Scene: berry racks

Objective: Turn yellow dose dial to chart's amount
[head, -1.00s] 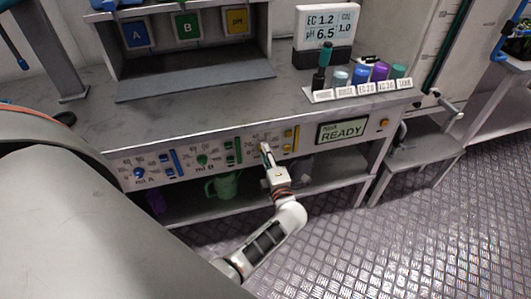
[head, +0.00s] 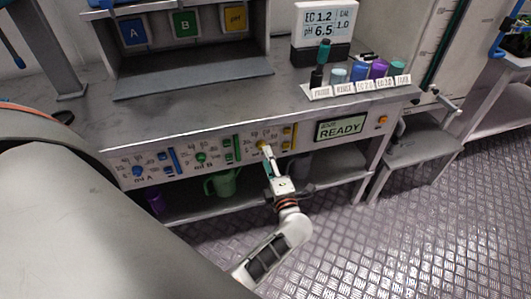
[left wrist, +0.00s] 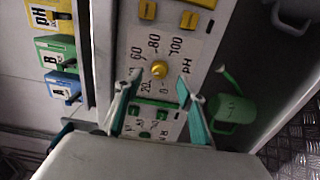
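The yellow dose dial (head: 262,145) sits on the bench's front panel, on the pH section. In the left wrist view the yellow dial (left wrist: 158,69) is ringed by a printed scale with marks such as 0, 20, 60, 80 and 100. Its exact setting is too small to read. My left gripper (head: 268,158) is just in front of the dial. In the left wrist view my left gripper (left wrist: 158,90) is open, its two teal-padded fingers apart, with the dial showing between and beyond the tips. No dosing chart is legible. My right gripper is not in view.
The panel also has a blue dial (head: 138,171), a green dial (head: 201,157) and a READY display (head: 340,128). A meter (head: 325,24) reads EC 1.2, pH 6.5. A green watering can (head: 223,184) stands on the lower shelf. Open floor lies at right.

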